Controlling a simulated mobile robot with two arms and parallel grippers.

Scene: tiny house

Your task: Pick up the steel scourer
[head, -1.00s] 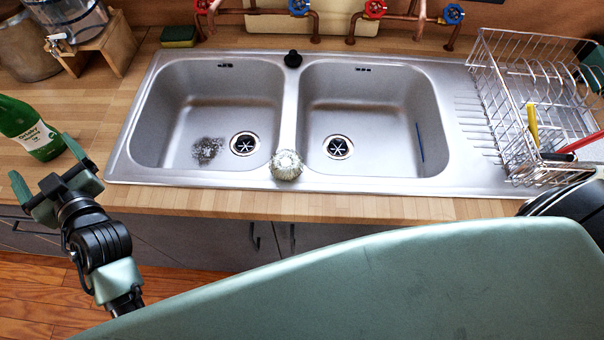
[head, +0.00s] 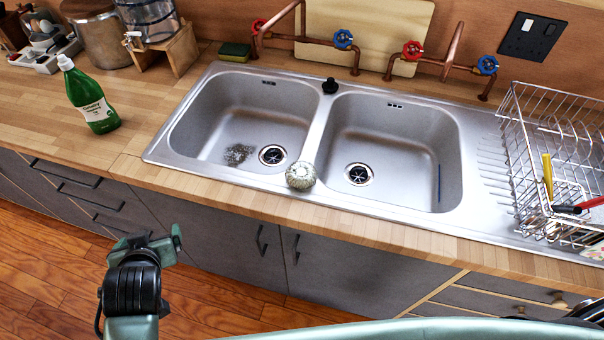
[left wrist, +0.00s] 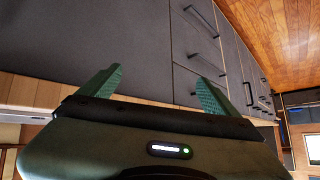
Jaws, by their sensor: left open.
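A grey, curly wire-like pad (head: 239,154), which looks like the steel scourer, lies on the floor of the left sink basin (head: 205,125), left of its drain. My left gripper (head: 148,243) is open and empty, in front of the grey cabinets, below the counter edge and to the lower left of the pad. The left wrist view shows its two green fingers (left wrist: 158,85) spread, with nothing between them; the scourer is not in that view. My right gripper is not in view.
A pale round scrubber (head: 301,175) sits on the front rim between the basins. A green bottle (head: 92,105) stands on the counter to the left. A wire dish rack (head: 530,150) is at the right. Pipes with taps (head: 345,40) run behind the sink. The counter left of the sink is mostly clear.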

